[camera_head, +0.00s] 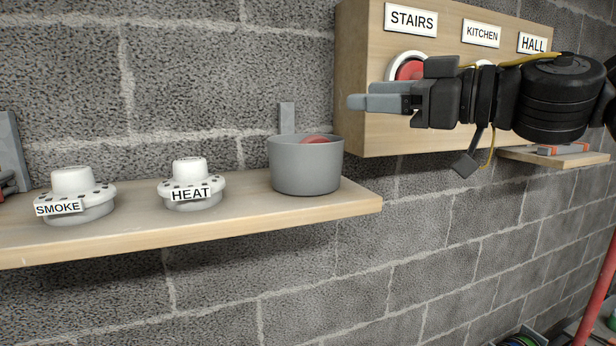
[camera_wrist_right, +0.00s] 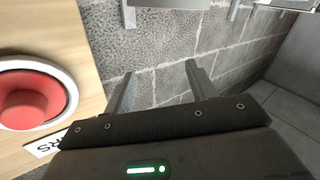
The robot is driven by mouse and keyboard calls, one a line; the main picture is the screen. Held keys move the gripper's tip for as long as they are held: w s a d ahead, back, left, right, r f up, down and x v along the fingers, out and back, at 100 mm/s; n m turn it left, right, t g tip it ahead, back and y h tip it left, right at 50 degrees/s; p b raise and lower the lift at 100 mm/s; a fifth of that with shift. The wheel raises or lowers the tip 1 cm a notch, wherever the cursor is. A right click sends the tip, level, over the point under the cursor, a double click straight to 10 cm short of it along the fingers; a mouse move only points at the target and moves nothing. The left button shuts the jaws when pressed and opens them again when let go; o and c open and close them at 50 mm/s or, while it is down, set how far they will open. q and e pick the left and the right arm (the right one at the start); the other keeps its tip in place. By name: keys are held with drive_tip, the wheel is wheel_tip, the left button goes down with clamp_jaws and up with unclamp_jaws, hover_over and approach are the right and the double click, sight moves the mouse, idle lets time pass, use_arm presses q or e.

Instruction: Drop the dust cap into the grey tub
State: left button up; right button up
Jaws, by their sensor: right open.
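The grey tub (camera_head: 305,170) stands upright near the right end of the wall shelf. A red rounded piece (camera_head: 317,139), which looks like the dust cap, shows just above the rim inside the tub; its lower part is hidden by the tub wall. My right gripper (camera_head: 357,96) is open, above and to the right of the tub, in front of the labelled wooden box. Nothing shows between its fingers (camera_wrist_right: 159,72) in the right wrist view. My left gripper is out of view.
White detectors labelled SMOKE (camera_head: 72,190) and HEAT (camera_head: 192,183) stand on the shelf (camera_head: 130,236) left of the tub. The wooden box (camera_head: 362,45) carries STAIRS, KITCHEN and HALL labels. A red round part in a white ring (camera_wrist_right: 28,100) sits close to my right gripper.

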drive_tip(key=b+v, duration=0.2)
drive_tip(key=v, duration=0.4)
drive_tip(key=shift+s+d, duration=0.2)
drive_tip(key=shift+d, duration=0.05)
